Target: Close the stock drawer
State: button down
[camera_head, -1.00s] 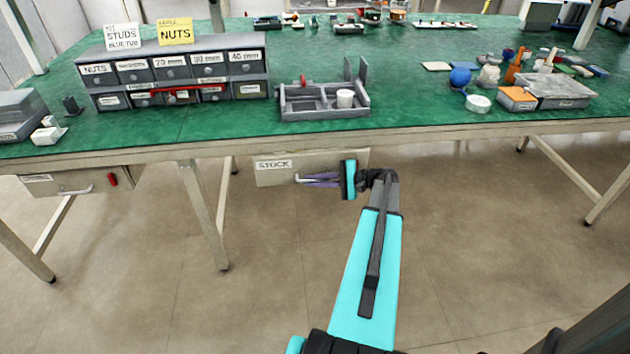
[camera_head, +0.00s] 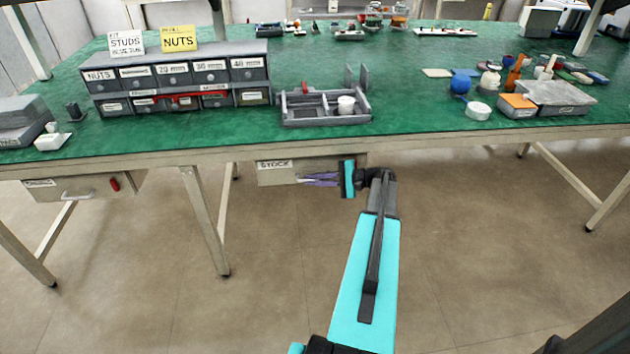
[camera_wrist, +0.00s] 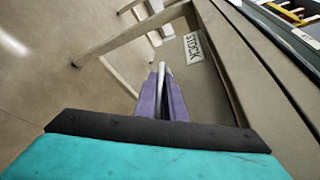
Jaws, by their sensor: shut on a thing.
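The stock drawer (camera_head: 278,175) is under the front edge of the green-topped bench, its front labelled STOCK. Its label also shows in the wrist view (camera_wrist: 194,47). My gripper (camera_head: 304,180) is at the drawer front, its purple fingers pointing left in the head view. In the wrist view the fingers (camera_wrist: 162,95) are closed on the drawer's light bar handle (camera_wrist: 161,74). The fingers hide part of the handle. How far the drawer stands out from the bench is hard to tell.
The green bench top (camera_head: 420,100) is above the drawer. A grey tray (camera_head: 324,110) with a white cup stands over the drawer. Another drawer (camera_head: 80,188) with a red tag hangs at the left. A bench leg (camera_head: 205,215) stands left of the stock drawer.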

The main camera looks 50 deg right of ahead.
jog(key=c, duration=2.1)
grip_release()
jog(key=shift+w+d, duration=0.2)
jog(key=shift+w, duration=0.05)
jog(key=shift+s, duration=0.2)
jog(key=v, duration=1.3)
jog(key=shift+s+d+r, duration=0.15)
jog(key=shift+s, duration=0.1)
